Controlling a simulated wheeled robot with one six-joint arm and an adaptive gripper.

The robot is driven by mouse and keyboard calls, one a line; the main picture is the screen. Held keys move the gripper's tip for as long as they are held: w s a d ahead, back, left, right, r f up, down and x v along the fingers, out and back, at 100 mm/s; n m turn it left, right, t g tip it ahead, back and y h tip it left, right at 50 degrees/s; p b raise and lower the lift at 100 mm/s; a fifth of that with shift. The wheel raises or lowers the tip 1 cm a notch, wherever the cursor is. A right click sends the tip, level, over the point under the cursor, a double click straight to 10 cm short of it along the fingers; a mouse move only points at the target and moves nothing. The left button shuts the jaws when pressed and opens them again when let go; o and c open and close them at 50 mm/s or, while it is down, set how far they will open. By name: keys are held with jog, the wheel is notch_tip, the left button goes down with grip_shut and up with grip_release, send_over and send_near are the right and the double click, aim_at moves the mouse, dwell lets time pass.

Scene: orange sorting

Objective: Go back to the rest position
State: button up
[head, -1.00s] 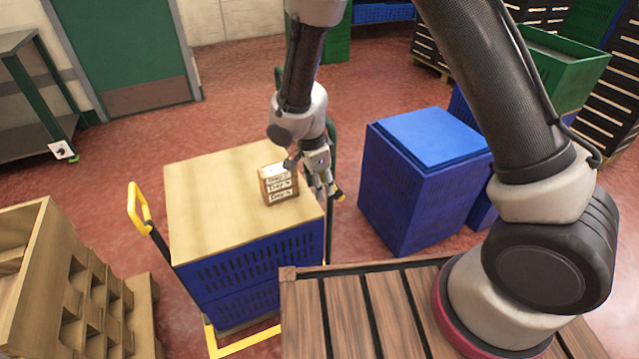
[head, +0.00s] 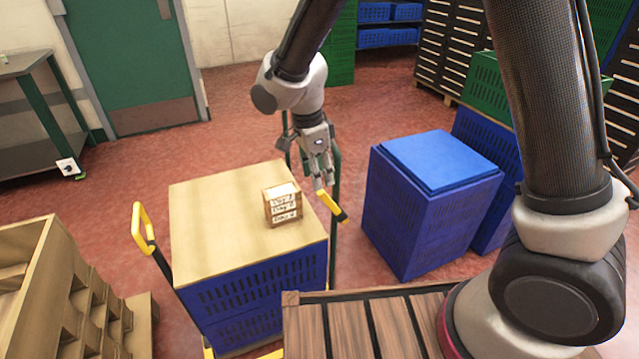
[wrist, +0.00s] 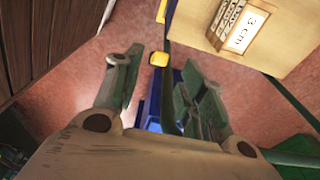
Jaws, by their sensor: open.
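My gripper (head: 321,178) is open and empty in the head view. It hangs in the air at the right edge of the wooden-topped cart, above and to the right of a small wooden box with white labels (head: 282,205). The box stands on the light wooden board (head: 225,195), apart from my fingers. In the wrist view my open fingers (wrist: 160,95) have only red floor, a yellow handle end and blue crate parts behind them. The labelled box also shows at the top right of the wrist view (wrist: 238,25).
Blue crates (head: 420,215) stand right of the cart. A yellow-ended handle (head: 331,206) rises close below my gripper, and another yellow handle (head: 143,228) is at the cart's left. A wooden rack (head: 75,290) stands at the lower left. Open red floor (head: 235,115) lies behind the cart.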

jog(key=shift+r, duration=0.1)
jog(key=shift+s+d+n, duration=0.1)
jog(key=shift+n, duration=1.1)
jog(key=s+d+r+n+t, duration=0.1)
jog(key=s+d+r+n, duration=0.3)
jog(key=d, duration=0.6)
jog(key=s+d+r+n+t+y, duration=0.1)
jog(key=s+d+r+n, duration=0.3)
jog(key=s+d+r, duration=0.4)
jog(key=s+d+r+n+t, duration=0.2)
jog(key=s+d+r, duration=0.5)
jog(key=d, duration=0.6)
jog(key=shift+r+n+y, duration=0.3)
jog(key=shift+r+n, duration=0.6)
jog(key=shift+r, duration=0.05)
